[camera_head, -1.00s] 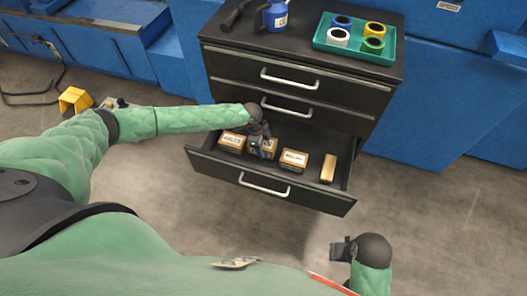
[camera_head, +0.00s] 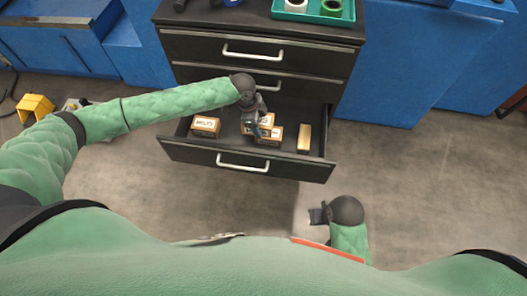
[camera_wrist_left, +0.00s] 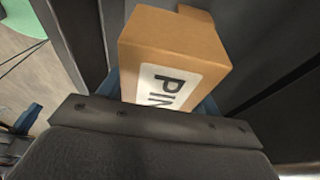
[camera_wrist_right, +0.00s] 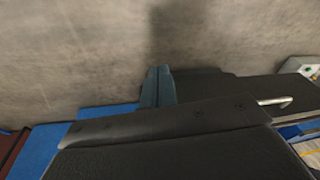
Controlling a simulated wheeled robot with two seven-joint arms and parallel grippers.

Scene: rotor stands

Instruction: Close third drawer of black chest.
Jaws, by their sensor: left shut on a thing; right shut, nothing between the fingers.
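The black chest (camera_head: 260,60) has its third drawer (camera_head: 205,150) pulled out, with a pale bar handle (camera_head: 243,163) on its front. My left gripper (camera_head: 258,124) reaches into the drawer and is shut on a small brown box (camera_head: 267,117) with a white label. In the left wrist view this box (camera_wrist_left: 172,50) shows the letters "PIN", the rest cut off. I cannot tell whether it touches the drawer floor. My right gripper (camera_head: 316,215) is shut and empty, in front of the drawer and to its right; its fingers (camera_wrist_right: 157,86) are together in the right wrist view.
More boxes stand in the drawer: one at left (camera_head: 206,127), one beside the held box (camera_head: 270,136), and a plain one at right (camera_head: 304,138). The drawers above are closed. A green tray (camera_head: 300,14) sits on the chest top. Floor in front is clear.

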